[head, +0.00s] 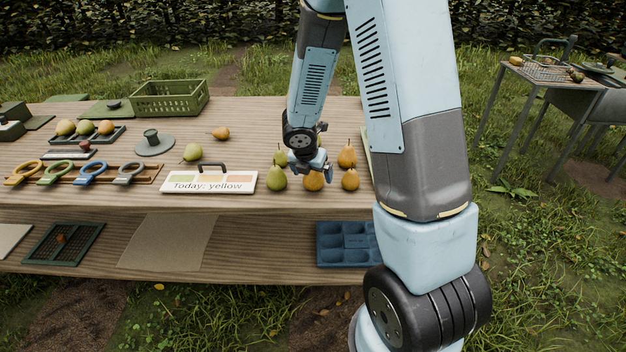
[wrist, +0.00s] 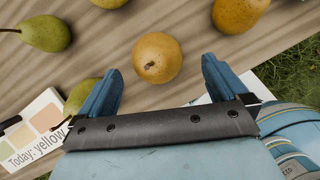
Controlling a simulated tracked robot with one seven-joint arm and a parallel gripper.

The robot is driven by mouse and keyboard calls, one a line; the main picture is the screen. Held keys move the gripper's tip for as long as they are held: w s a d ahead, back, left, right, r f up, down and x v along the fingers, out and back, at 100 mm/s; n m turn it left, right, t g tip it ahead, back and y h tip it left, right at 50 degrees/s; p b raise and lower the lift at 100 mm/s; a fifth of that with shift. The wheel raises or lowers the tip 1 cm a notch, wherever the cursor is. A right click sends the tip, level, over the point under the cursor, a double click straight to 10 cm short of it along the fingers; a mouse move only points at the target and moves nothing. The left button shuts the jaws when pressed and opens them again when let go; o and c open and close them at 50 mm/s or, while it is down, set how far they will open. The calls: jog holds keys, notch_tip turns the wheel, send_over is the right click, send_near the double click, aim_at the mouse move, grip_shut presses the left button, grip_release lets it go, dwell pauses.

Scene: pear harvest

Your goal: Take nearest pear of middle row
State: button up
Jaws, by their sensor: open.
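The nearest pear of the middle row (head: 314,182) is yellow-orange and stands at the table's front, partly hidden by my gripper in the head view. In the wrist view this pear (wrist: 157,57) lies just beyond the open fingers, between their lines. My gripper (head: 316,171) is open and empty above it; its two blue fingers (wrist: 162,78) show no contact with this pear. A green pear (head: 276,178) stands to its left; in the wrist view that pear (wrist: 80,95) is partly hidden behind the left finger. A yellow pear (head: 350,180) stands to its right.
Behind stand a green pear (head: 280,154) and a yellow pear (head: 347,156). A sign reading "Today: yellow" (head: 209,182) stands left of the pears. A blue compartment tray (head: 345,244) is on the lower shelf. A green crate (head: 169,98) stands at the back left.

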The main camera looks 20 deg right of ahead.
aim_at(313, 175)
jog(key=x, duration=0.3)
jog(key=shift+w, duration=0.4)
jog(key=shift+w+d+f, duration=0.2)
jog(key=shift+f, duration=0.4)
jog(key=shift+c, duration=0.4)
jog(key=c, duration=1.1)
jog(key=shift+r, duration=0.1)
